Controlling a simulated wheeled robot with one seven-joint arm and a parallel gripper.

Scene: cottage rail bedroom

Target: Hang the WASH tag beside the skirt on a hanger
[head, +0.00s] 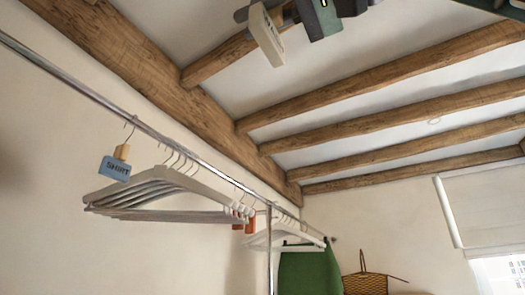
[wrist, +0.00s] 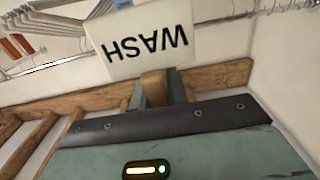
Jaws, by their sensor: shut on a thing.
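The WASH tag (wrist: 140,42) is a cream plate with dark letters, upside down in the wrist view. My gripper (wrist: 156,90) is shut on the tag's tan block, just below the plate in that view. In the head view the tag (head: 267,36) is held high near the ceiling beams, apart from the rail (head: 150,130). The tag's hook cannot be made out. A green garment (head: 312,270), apparently the skirt, hangs at the rail's far end on a pale hanger (head: 300,237). Its lower part is cut off by the frame.
A blue SHIRT tag (head: 115,168) hangs at the rail's near left. Several grey hangers (head: 160,190) bunch beside it. An orange tag (head: 250,226) hangs farther along, by an upright post (head: 270,255). A woven basket-like item (head: 366,283) is at the lower right.

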